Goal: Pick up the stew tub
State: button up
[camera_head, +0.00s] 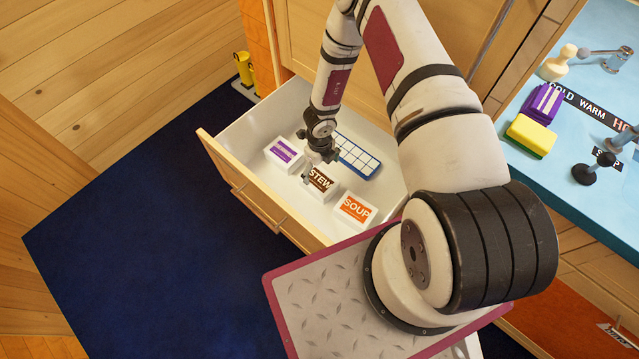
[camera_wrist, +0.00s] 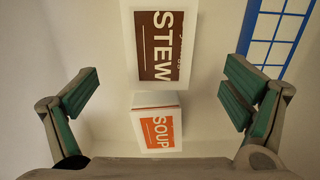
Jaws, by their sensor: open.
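The stew tub (camera_head: 319,184) is a white box with a brown label reading STEW. It sits in the open drawer (camera_head: 222,152), between a purple-labelled tub and the soup tub. It also shows at the top centre of the wrist view (camera_wrist: 158,48). My gripper (camera_head: 318,165) is over the drawer, close to the stew tub, and partly covers it in the head view. In the wrist view its two green-padded fingers (camera_wrist: 160,97) are spread wide with nothing held. The stew tub lies up-picture between the finger lines; I cannot tell the exact height above it.
The soup tub (camera_head: 355,208), with an orange label, is close beside the stew tub. The purple-labelled tub (camera_head: 284,153) is on the other side. A blue-and-white gridded tray (camera_head: 357,156) lies behind them. The drawer walls surround all of these. A counter (camera_head: 548,185) with a sponge is at right.

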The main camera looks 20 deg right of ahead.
aim_at(319, 180)
notch_tip(319, 180, down, 9)
jog(key=shift+a, duration=0.1)
dwell(0.5)
jog(key=shift+c, duration=0.3)
jog(key=c, duration=1.6)
jog(key=shift+o, duration=0.2)
jog(key=shift+r, duration=0.1)
